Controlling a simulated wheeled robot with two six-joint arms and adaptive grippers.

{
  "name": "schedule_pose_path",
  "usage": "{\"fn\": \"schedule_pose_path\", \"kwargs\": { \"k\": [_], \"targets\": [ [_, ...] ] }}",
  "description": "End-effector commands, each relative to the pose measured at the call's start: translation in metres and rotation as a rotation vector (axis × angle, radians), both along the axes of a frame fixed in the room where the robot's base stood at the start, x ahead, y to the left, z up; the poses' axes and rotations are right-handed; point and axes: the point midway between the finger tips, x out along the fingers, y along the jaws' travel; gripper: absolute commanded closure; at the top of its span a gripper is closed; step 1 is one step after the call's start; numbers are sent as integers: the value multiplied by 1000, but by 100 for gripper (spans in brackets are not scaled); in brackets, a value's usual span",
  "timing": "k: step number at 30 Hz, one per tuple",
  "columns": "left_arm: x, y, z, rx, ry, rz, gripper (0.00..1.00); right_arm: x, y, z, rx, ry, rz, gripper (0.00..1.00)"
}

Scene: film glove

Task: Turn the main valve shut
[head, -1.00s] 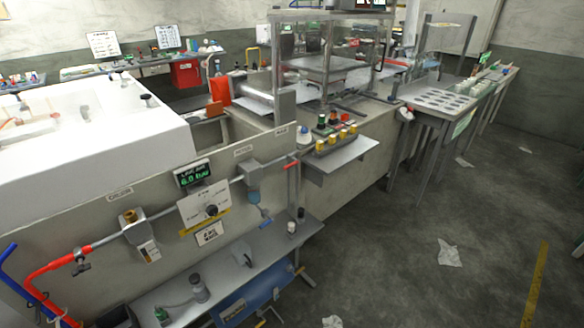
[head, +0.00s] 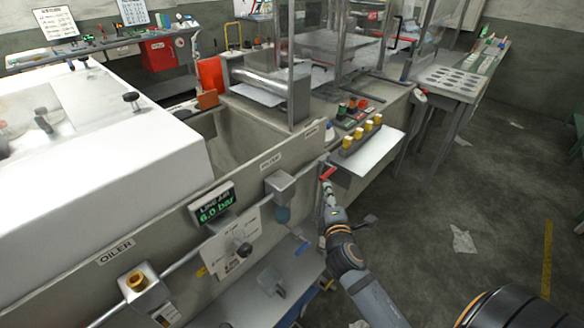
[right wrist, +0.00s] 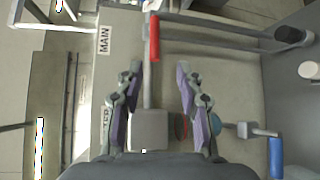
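The main valve's red lever handle (head: 327,173) sits at the right end of the pipe along the panel. In the right wrist view the red handle (right wrist: 154,38) points along the pipe, beside a label (right wrist: 104,40) reading MAIN. My right gripper (head: 330,192) is close to the handle. In the right wrist view its fingers (right wrist: 158,72) are spread and empty, one on each side of the pipe line, with the handle just beyond the tips. Touch cannot be told. The display (head: 211,204) reads 6.0 bar. My left gripper is not in view.
A filter unit (head: 281,187) hangs on the pipe left of my right gripper. A ledge with yellow-topped pieces (head: 362,134) stands just beyond the valve. A blue handle (right wrist: 275,155) is low at the right in the wrist view. The floor (head: 420,220) at right is mostly open.

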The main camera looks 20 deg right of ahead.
Motion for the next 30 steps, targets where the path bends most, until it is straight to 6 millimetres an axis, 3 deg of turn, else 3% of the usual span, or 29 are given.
{"fn": "schedule_pose_path", "kwargs": {
  "k": [8, 14, 21, 30],
  "targets": [
    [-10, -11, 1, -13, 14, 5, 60, 11, -4, 6, -12, -8, 0, 63],
    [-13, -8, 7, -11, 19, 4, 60, 50, -21, 1, -11, -9, -1, 63],
    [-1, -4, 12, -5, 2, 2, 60, 86, -36, -7, -9, -8, 0, 63],
    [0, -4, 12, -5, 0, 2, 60, 95, -40, -9, -8, -8, 1, 63]
  ]
}}
